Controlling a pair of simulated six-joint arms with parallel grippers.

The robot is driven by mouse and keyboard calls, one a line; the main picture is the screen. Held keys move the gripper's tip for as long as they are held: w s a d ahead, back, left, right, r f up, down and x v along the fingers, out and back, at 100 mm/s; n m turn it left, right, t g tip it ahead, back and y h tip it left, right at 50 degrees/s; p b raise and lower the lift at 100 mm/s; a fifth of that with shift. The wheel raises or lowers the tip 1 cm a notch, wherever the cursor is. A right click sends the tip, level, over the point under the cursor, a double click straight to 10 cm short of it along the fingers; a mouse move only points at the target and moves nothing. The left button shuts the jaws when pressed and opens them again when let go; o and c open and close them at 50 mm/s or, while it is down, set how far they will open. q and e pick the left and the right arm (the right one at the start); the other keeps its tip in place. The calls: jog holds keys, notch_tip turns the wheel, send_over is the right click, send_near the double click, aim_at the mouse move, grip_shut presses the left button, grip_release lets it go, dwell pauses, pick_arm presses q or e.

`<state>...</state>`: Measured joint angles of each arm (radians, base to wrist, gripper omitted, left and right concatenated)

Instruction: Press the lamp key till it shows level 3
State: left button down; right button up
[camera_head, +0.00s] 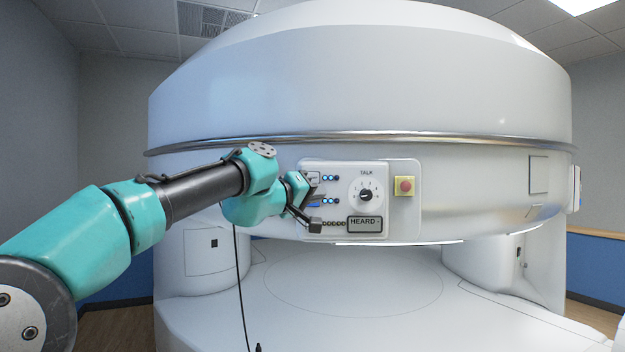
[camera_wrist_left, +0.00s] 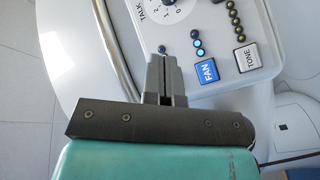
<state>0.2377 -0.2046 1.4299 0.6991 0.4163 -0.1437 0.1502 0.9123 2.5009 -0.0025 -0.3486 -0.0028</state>
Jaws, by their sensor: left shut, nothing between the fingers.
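The white control panel (camera_head: 346,235) is on the front of the big white machine. The top-left key (camera_head: 313,175), with blue lights (camera_head: 328,178) beside it, is partly in view in the head view; its label is unreadable. My left gripper (camera_head: 311,189) is shut and empty, its tips close to the panel's left side, by that key. In the left wrist view the shut fingers (camera_wrist_left: 166,62) cover the spot below a row whose one visible light (camera_wrist_left: 161,49) is blue. Whether the tips touch a key cannot be told. My right gripper is not in view.
Beside the fingers are a blue FAN key (camera_wrist_left: 207,71) and a white TONE key (camera_wrist_left: 247,57). The panel also has a TALK dial (camera_head: 365,196), a HEARD sign (camera_head: 365,224) and a red button (camera_head: 404,187) on yellow. The white bed (camera_head: 350,290) lies below.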

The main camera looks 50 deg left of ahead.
pick_arm(q)
jog(key=s+r, duration=0.2)
jog(key=shift+r, duration=0.3)
jog(key=shift+w+a, duration=0.1)
jog(key=w+a, duration=0.6)
dwell(0.6)
jog(key=shift+w, duration=0.1)
dwell(1.8)
jog(key=shift+w+a, duration=0.25)
jog(key=shift+a, duration=0.1)
jog(key=shift+w+a, duration=0.3)
jog(key=shift+w, duration=0.05)
dwell(0.9)
dwell(0.4)
jog(key=shift+s+d, duration=0.65)
